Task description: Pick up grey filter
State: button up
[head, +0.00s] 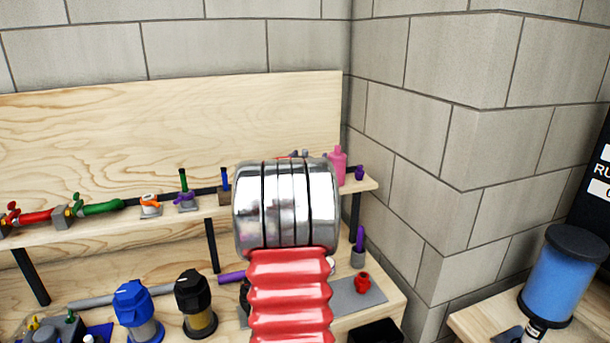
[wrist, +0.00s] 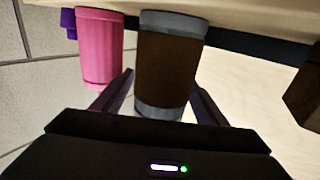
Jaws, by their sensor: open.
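A brown cylinder with grey end caps, the grey filter (wrist: 168,60), stands in the middle of the wrist view. My gripper (wrist: 163,84) is open, with one dark finger on each side of the filter. The fingers overlap its lower part in the picture. I cannot tell whether either finger touches it. In the head view my silver and red arm hides the gripper and most or all of the filter.
A pink ribbed container (wrist: 98,48) stands close to the left finger in the wrist view. It also shows on the upper shelf in the head view (head: 337,166). Block corner walls (head: 440,130) rise to the right. Blue (head: 137,308) and black-capped (head: 195,300) filters stand below.

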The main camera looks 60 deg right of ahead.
dwell(0.3)
jog(key=c, duration=1.1)
jog(key=shift+c, duration=0.2)
notch_tip(320, 180, up, 10)
dwell(0.5)
